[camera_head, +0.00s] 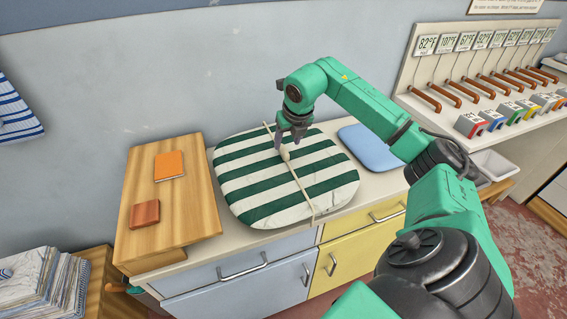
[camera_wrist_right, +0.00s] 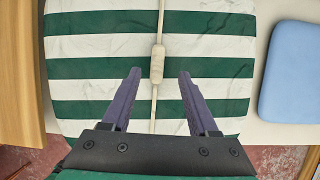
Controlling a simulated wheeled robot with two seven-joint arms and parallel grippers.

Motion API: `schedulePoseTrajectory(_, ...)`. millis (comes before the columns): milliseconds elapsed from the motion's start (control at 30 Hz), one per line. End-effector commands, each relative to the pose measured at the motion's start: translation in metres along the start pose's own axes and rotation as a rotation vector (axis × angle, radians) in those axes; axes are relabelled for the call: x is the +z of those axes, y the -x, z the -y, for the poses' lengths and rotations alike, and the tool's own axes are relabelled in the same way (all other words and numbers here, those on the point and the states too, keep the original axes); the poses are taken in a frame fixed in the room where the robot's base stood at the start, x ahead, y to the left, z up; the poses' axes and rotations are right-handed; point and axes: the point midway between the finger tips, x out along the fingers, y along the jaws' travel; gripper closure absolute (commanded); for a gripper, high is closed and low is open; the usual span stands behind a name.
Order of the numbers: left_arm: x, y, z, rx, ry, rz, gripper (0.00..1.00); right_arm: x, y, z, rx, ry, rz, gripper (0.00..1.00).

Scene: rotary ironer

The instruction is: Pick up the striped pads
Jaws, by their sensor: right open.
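The green-and-white striped pads (camera_head: 250,187) lie on the counter, with a pale cord running across the middle and a thicker cream grip on it. The striped pads fill much of the right wrist view (camera_wrist_right: 215,48), and the cream grip (camera_wrist_right: 157,63) shows just beyond the fingertips, between their lines. My right gripper (camera_head: 290,143) is above the pads near the grip, pointing down. Its two fingers are apart with nothing held between them, as the right wrist view (camera_wrist_right: 160,76) shows. How many pads are stacked cannot be told. My left gripper is not in view.
A wooden box (camera_head: 188,212) with an orange book and a brown wallet-like item stands left of the pads. A blue pad (camera_head: 371,147) lies on the right. A panel with thermometers and handles (camera_head: 480,70) is at back right.

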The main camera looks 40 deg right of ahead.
Motion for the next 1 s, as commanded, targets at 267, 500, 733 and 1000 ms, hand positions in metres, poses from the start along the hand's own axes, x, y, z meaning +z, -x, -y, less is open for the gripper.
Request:
schedulePoseTrajectory(267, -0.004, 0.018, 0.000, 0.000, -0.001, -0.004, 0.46, -0.002, -0.041, -0.004, 0.001, 0.000, -0.001, 0.40)
schedulePoseTrajectory(500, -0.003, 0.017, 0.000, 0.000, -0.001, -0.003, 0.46, -0.002, -0.042, -0.003, 0.000, 0.001, 0.000, 0.67)
schedulePoseTrajectory(733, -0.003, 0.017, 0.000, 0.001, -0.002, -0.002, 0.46, -0.002, -0.042, -0.003, 0.000, 0.000, 0.000, 1.00)
schedulePoseTrajectory(1000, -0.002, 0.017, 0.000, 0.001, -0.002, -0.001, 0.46, -0.002, -0.042, -0.003, 0.000, 0.000, 0.001, 1.00)
